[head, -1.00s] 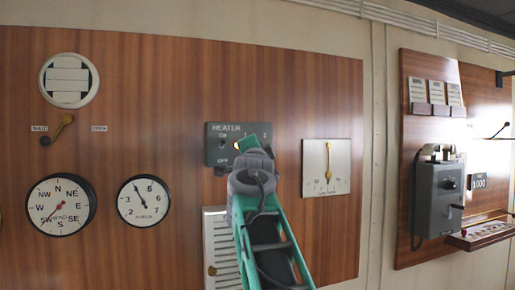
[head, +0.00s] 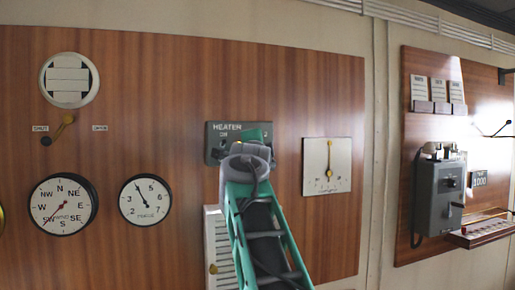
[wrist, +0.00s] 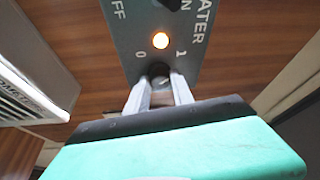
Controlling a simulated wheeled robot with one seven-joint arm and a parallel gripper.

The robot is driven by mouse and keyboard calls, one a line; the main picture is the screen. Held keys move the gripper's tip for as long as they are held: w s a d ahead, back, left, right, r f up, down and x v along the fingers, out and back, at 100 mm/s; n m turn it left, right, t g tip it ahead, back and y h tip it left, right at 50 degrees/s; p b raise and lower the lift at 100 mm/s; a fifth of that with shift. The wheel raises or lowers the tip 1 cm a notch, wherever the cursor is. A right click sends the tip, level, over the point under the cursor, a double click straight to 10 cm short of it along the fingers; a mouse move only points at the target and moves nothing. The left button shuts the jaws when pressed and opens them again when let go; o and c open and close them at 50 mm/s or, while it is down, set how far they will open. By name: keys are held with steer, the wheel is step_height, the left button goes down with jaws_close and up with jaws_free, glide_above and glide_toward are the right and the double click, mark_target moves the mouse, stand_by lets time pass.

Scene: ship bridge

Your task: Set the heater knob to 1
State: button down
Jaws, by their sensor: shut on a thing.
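The heater panel (head: 215,134) is a dark grey plate on the wood wall in the head view, with my green arm and wrist over its right part. In the wrist view the panel (wrist: 135,35) shows a lit orange lamp (wrist: 160,41), with the marks 0 and 1 below it. The dark heater knob (wrist: 159,70) sits just below these marks. My gripper (wrist: 161,90) is shut on this knob, one finger on each side. The knob's pointer is not clear to see, so I cannot tell its setting. My fingertips are hidden in the head view.
A second dark knob (wrist: 172,4) by OFF and ON is at the wrist view's top edge. A white dial plate (head: 327,182) is right of the panel. A white louvred grille (head: 215,225) is below, close to my arm. Round gauges (head: 145,200) hang left.

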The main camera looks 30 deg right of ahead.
steer(key=c, duration=1.1)
jaws_free()
steer(key=b+v, duration=0.2)
steer(key=v, duration=0.5)
steer(key=shift+s+a+b, duration=0.25)
steer(key=shift+s+b, duration=0.05)
steer(key=shift+b, duration=0.05)
